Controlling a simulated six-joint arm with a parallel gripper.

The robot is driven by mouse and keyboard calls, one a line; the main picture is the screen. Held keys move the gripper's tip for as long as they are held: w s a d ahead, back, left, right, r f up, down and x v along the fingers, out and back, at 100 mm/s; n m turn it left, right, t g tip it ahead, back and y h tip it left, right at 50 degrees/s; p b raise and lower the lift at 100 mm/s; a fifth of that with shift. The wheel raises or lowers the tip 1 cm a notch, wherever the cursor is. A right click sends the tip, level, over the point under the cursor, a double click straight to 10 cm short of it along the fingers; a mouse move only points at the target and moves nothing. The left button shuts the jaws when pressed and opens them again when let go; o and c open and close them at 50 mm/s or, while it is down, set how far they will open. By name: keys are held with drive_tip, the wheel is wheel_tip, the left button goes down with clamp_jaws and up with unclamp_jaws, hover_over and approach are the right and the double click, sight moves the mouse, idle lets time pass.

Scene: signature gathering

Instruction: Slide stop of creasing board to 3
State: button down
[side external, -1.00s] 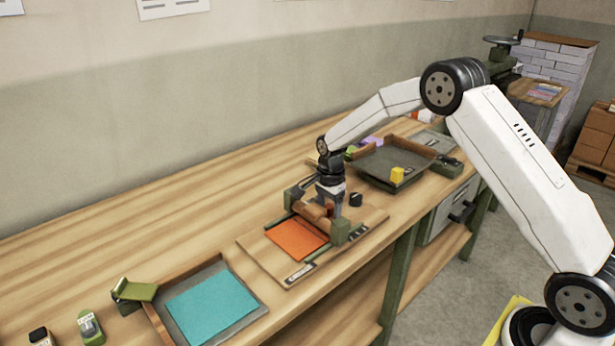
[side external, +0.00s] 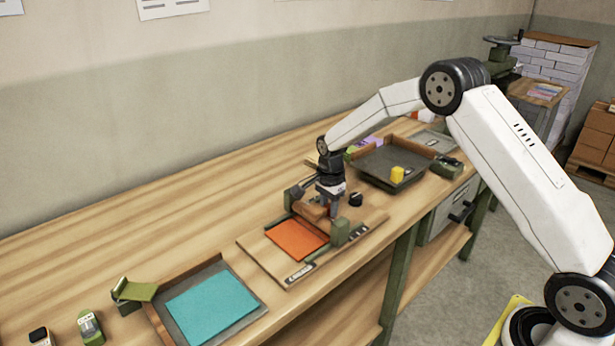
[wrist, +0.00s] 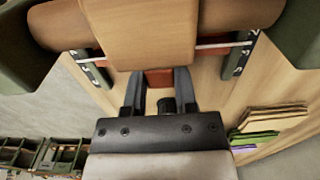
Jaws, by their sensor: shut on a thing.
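The creasing board (side external: 262,257) lies on the bench with an orange sheet (side external: 297,238) on it. A wooden bar (side external: 311,211) between green end blocks (side external: 340,232) spans the board. My gripper (side external: 334,212) is down at the bar's far side, fingers pointing down. In the wrist view my gripper (wrist: 160,76) is shut on a small red-orange piece (wrist: 159,78), which looks like the stop, beside a thin crossrod. Marked rails (wrist: 240,55) run on both sides, but I cannot read the numbers. The wooden part hides some of the stop's surroundings.
A small black knob-like object (side external: 356,199) stands right of my gripper. A tray with a teal sheet (side external: 210,306) lies at front left.

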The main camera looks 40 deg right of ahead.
idle(0.8)
drive_tip(key=shift+d, duration=1.3)
drive_tip(key=shift+c, duration=2)
unclamp_jaws()
drive_tip(key=shift+r, duration=0.15)
wheel_tip(320, 180, up, 8)
drive_tip(key=shift+f, duration=0.2)
drive_tip(key=shift+s+a, duration=0.1)
drive_tip(key=s+a+n+t, duration=0.1)
drive_tip(key=s+a+n, duration=0.4)
drive_tip(key=s+n, duration=0.4)
drive_tip(key=s+a+n+t, duration=0.1)
drive_tip(key=s+a+n, duration=0.4)
drive_tip(key=s+n, duration=0.4)
drive_tip(key=s, duration=0.6)
drive_tip(key=shift+s+f+t, duration=0.25)
drive_tip(key=shift+s+t, duration=0.05)
drive_tip(key=shift+s, duration=0.05)
